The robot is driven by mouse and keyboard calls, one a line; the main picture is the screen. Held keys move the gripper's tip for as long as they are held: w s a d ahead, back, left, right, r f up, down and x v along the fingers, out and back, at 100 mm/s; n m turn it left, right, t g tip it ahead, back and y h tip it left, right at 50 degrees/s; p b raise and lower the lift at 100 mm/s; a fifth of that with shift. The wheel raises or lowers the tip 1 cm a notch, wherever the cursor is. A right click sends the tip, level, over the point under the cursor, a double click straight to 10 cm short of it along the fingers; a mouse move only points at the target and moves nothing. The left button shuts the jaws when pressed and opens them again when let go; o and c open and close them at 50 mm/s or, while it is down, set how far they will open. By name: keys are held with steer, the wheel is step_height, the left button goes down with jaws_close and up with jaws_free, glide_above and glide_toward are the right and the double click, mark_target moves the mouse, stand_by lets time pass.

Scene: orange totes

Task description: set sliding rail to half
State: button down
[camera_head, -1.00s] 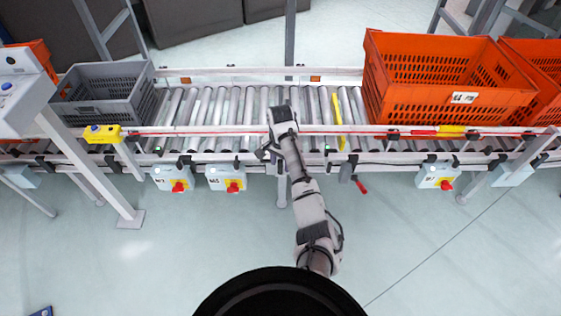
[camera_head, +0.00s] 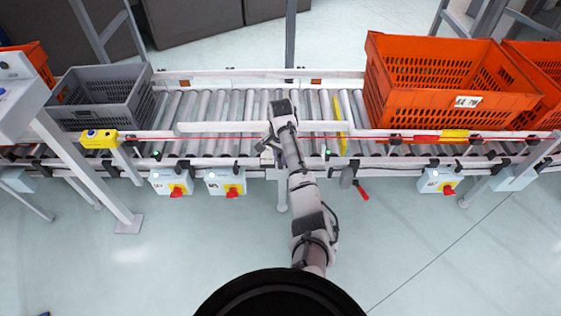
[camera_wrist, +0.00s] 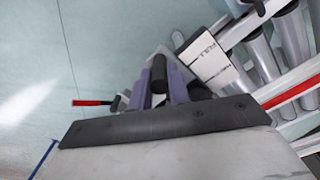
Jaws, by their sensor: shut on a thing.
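The sliding rail (camera_head: 225,127) is a long white bar. In the head view it lies across the rollers, near their middle and parallel to the conveyor's front edge. My gripper (camera_head: 266,147) is at the front side of this rail, partly hidden by my wrist. In the wrist view my gripper (camera_wrist: 159,92) has its two purple-grey fingers closed around a black upright handle (camera_wrist: 158,72). How the handle joins the rail is hidden.
A grey crate (camera_head: 104,118) stands on the conveyor at left. A large orange tote (camera_head: 450,100) stands at right. A yellow strip (camera_head: 339,125) lies between rollers. Switch boxes (camera_head: 226,180) and a red-handled lever (camera_head: 361,190) hang along the front edge.

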steer(key=c, duration=1.3)
jaws_free()
steer(key=shift+s, duration=0.1)
steer(key=shift+r, duration=0.15)
step_height(320, 180, up, 14)
steer(key=shift+f+p, duration=0.2)
steer(key=shift+p, duration=0.9)
